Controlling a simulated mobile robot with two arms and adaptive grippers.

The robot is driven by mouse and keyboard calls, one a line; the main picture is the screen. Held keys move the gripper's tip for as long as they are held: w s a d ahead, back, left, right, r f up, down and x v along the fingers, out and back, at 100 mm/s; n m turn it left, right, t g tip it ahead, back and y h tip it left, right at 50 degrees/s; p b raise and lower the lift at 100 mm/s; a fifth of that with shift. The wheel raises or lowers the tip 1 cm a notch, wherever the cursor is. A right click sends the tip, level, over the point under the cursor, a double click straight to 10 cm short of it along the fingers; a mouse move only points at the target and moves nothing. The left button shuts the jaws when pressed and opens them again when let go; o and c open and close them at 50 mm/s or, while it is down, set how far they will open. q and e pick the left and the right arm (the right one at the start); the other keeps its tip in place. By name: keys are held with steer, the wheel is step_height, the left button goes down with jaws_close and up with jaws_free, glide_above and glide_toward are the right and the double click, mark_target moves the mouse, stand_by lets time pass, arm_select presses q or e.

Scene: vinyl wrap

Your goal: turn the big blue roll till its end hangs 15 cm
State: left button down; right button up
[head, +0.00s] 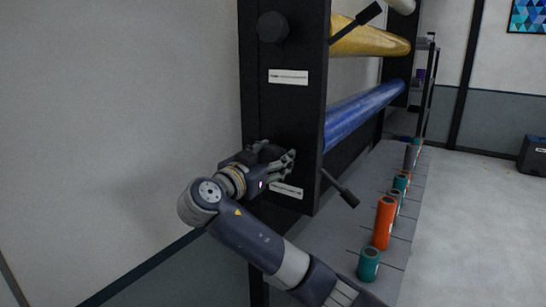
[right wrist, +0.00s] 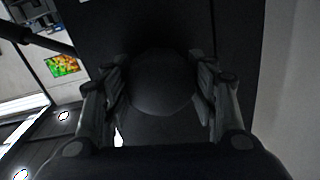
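The big blue roll (head: 362,112) lies level on the rack, under a yellow roll (head: 370,40). Its near end meets the black side panel (head: 290,105). No hanging end of the blue wrap can be made out from here. My right gripper (head: 282,163) is at the panel's outer face, level with the blue roll, around a dark round knob (head: 271,152). In the right wrist view the knob (right wrist: 163,85) sits between the two fingers (right wrist: 161,88), one on each side. Whether they press on it cannot be told. My left gripper is out of view.
A lever with a dark handle (head: 341,188) sticks out below the blue roll. A grey shelf (head: 345,240) carries several small rolls, one orange (head: 384,222). Another knob (head: 272,27) is higher on the panel. A bare wall is left; open floor is right.

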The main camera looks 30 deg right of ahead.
steer(key=c, duration=0.3)
